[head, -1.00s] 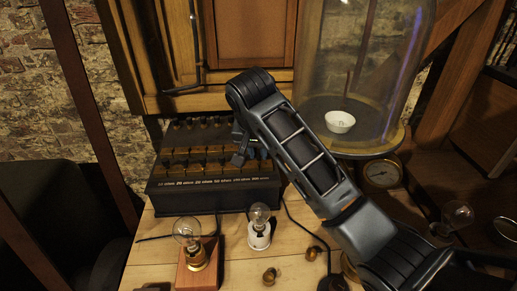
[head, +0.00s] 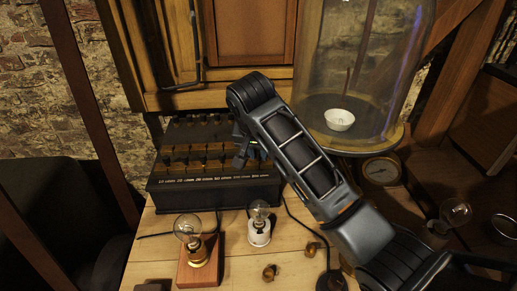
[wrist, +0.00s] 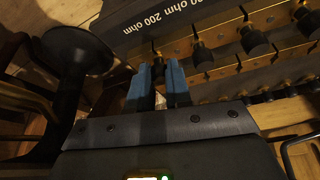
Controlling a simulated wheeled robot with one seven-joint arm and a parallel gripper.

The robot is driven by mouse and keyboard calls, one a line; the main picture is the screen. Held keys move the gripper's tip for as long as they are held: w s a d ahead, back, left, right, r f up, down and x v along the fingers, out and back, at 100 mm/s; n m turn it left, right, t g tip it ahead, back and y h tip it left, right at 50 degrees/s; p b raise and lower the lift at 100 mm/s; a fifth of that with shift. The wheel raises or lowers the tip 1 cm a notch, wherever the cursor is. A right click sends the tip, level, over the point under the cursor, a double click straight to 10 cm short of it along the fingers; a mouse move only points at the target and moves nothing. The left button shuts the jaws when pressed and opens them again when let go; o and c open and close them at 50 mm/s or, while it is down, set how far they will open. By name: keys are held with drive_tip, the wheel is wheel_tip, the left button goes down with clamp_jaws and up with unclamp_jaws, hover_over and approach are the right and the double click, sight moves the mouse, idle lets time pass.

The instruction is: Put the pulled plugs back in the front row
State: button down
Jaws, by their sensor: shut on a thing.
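The dark plug box (head: 213,196) stands at the back of the table, with brass strips, rows of dark plugs and ohm labels along its front edge. In the wrist view the front row shows brass-collared plugs (wrist: 201,54) standing in their strips. My gripper (wrist: 158,76) is over the "200 ohm" end of the front row, its blue fingers shut on a dark plug (wrist: 158,58). The plug's lower end is hidden, so I cannot tell how deep it sits. In the head view my gripper (head: 241,158) is partly hidden by my arm. Two small brass pieces, possibly plugs, lie on the table (head: 270,272) (head: 312,249).
A bulb on a wooden block (head: 198,272) and a bulb in a white holder (head: 259,232) stand before the box. A glass dome (head: 355,75) and a round gauge (head: 381,172) are to the right. A dark cable runs beside the box.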

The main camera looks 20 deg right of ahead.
idle(0.3)
drive_tip(key=c, duration=1)
unclamp_jaws()
drive_tip(key=shift+o, duration=0.2)
drive_tip(key=p+v, duration=0.1)
drive_tip(key=v, duration=0.6)
drive_tip(key=shift+s+r, duration=0.2)
drive_tip(key=shift+r, duration=0.15)
drive_tip(key=shift+s+a, duration=0.1)
